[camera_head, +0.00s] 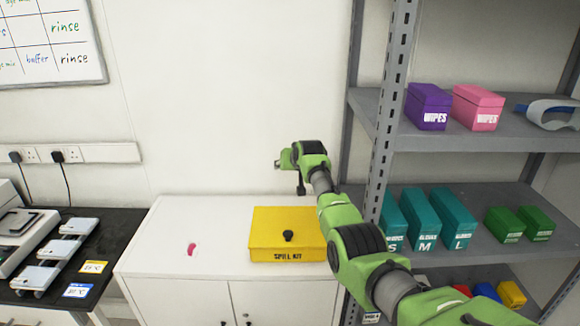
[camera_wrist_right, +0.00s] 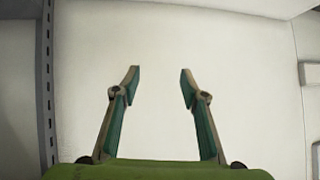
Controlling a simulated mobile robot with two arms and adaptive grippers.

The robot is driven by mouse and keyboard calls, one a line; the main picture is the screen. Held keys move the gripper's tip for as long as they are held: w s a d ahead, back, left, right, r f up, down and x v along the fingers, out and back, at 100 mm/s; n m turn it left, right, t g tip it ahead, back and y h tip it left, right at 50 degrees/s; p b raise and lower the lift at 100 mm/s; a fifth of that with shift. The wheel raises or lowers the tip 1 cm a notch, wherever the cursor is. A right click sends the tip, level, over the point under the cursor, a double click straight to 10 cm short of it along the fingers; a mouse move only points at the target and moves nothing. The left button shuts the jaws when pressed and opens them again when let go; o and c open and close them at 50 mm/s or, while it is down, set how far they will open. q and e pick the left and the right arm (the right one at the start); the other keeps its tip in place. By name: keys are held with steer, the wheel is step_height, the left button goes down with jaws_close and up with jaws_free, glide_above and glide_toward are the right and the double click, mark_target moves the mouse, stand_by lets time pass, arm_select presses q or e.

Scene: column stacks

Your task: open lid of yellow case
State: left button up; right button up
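A yellow case (camera_head: 288,232) marked "SPILL KIT" sits on the white cabinet (camera_head: 170,236). Its lid is shut, and a black knob (camera_head: 288,236) sits at the front of the lid. My right arm comes in from the lower right and passes over the case's right end. My right gripper (camera_head: 278,163) is raised above and behind the case, pointing left. In the right wrist view my right gripper (camera_wrist_right: 158,85) is open, with nothing between the fingers and a bare wall beyond. My left gripper is not in view.
A metal shelf unit (camera_head: 470,140) with coloured boxes stands close on the right, beside my right arm. A small pink item (camera_head: 191,249) lies on the cabinet left of the case. A black bench (camera_head: 105,232) with lab equipment stands at left.

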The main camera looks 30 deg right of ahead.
steer(key=v, duration=1.1)
steer(key=shift+s, duration=0.15)
steer(key=shift+d, duration=0.1)
stand_by(0.3)
